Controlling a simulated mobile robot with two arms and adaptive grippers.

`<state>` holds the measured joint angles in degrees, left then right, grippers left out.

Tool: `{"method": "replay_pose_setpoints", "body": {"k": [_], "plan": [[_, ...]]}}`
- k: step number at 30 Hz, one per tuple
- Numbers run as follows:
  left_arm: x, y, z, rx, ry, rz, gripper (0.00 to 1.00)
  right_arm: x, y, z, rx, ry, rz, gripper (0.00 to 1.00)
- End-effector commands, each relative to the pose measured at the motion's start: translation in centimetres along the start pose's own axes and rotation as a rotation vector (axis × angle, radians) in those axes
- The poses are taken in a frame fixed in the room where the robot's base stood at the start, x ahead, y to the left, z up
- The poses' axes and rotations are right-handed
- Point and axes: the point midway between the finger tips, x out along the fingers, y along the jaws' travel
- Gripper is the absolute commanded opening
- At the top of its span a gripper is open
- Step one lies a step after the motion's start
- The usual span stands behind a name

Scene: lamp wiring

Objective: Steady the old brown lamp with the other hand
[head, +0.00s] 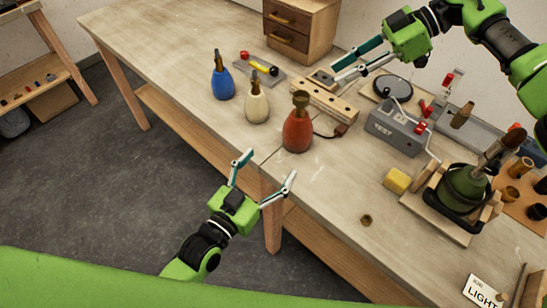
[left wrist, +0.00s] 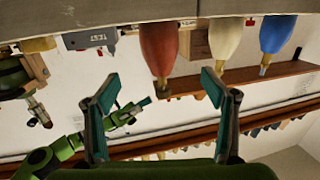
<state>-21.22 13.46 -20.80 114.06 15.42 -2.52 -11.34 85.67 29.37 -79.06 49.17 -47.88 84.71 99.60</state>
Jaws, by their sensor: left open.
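The old brown lamp, rust-brown with a brass top (head: 297,132), stands upright near the table's front edge, a dark cord running right from its base. In the left wrist view, which is upside down, its body (left wrist: 158,48) hangs from the top, ahead of and between my fingers. My left gripper (head: 267,166) is open and empty, just off the front edge, short of the lamp and apart from it. Its two fingers also show in the left wrist view (left wrist: 158,88). My right gripper (head: 336,73) is open and empty over the back of the table, beyond the lamp.
A cream lamp (head: 257,105) and a blue lamp (head: 222,78) stand left of the brown one. A grey TEST box (head: 396,130), a yellow block (head: 397,180) and a green lamp (head: 462,187) in a wooden cradle stand to the right. The front edge below the brown lamp is clear.

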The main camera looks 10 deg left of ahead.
Motion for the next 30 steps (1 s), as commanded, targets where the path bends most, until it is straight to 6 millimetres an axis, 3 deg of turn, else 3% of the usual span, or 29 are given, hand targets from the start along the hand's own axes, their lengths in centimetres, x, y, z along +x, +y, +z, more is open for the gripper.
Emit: {"method": "replay_pose_setpoints", "body": {"k": [5,21,30], "plan": [[2.0,0.0,-0.3,-0.004,0.007,0.000,0.77,0.0,0.0,0.0,0.000,0.000,0.000,0.28],[11.9,0.1,-0.3,-0.004,0.004,0.001,0.77,0.0,0.0,0.0,0.000,0.000,0.000,0.28],[13.7,0.1,-0.2,-0.003,0.003,0.001,0.77,0.0,0.0,0.0,0.000,0.000,0.000,0.28]]}}
